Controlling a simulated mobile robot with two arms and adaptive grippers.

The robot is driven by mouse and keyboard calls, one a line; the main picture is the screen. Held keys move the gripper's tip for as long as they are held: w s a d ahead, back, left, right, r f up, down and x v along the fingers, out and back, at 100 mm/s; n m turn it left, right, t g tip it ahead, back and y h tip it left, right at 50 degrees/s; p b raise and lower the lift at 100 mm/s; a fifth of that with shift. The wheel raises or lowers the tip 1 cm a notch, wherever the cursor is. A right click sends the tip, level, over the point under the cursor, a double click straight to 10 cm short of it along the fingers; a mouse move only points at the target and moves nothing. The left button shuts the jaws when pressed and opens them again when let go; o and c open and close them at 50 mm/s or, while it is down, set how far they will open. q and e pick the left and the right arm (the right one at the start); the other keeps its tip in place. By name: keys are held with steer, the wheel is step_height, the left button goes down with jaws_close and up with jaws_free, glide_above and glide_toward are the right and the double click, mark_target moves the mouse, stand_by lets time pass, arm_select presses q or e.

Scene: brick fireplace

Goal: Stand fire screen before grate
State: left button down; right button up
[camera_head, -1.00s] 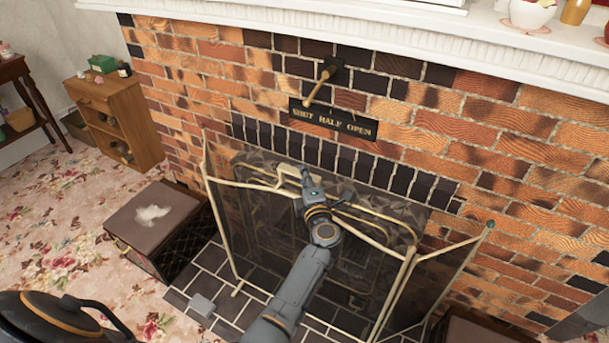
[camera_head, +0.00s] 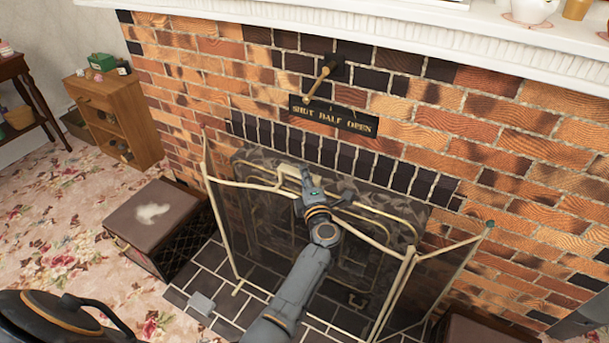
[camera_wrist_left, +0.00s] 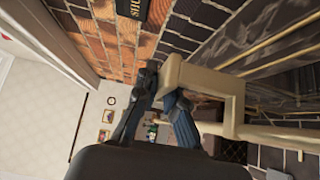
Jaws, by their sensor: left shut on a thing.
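The fire screen (camera_head: 250,184) has a thin brass frame with see-through dark panels and angled side wings. It stands upright on the dark hearth tiles, before the fireplace opening. The grate behind it is hard to make out through the panels. My left gripper (camera_head: 306,177) is at the middle of the screen's top edge, shut on its raised brass handle. The left wrist view shows the handle (camera_wrist_left: 202,76) between the fingers. My right gripper is not in view.
A dark lidded box (camera_head: 150,222) stands close to the screen's left wing. A lever (camera_head: 318,84) and a sign (camera_head: 333,116) are on the brick wall above. Bare hearth tiles (camera_head: 215,262) show in front, and a small wooden cabinet (camera_head: 120,120) stands farther left.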

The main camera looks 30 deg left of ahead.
arm_select(q)
steer(key=shift+r, duration=0.4)
stand_by(0.3)
steer(key=c, duration=1.4)
jaws_free()
steer(key=shift+s+d+f, duration=0.1)
steer(key=shift+s, duration=0.05)
steer(key=shift+o, duration=0.6)
steer(key=shift+s+f, duration=0.1)
steer(key=shift+f, duration=0.3)
steer(key=shift+o, duration=1.2)
steer(key=shift+r, duration=0.15)
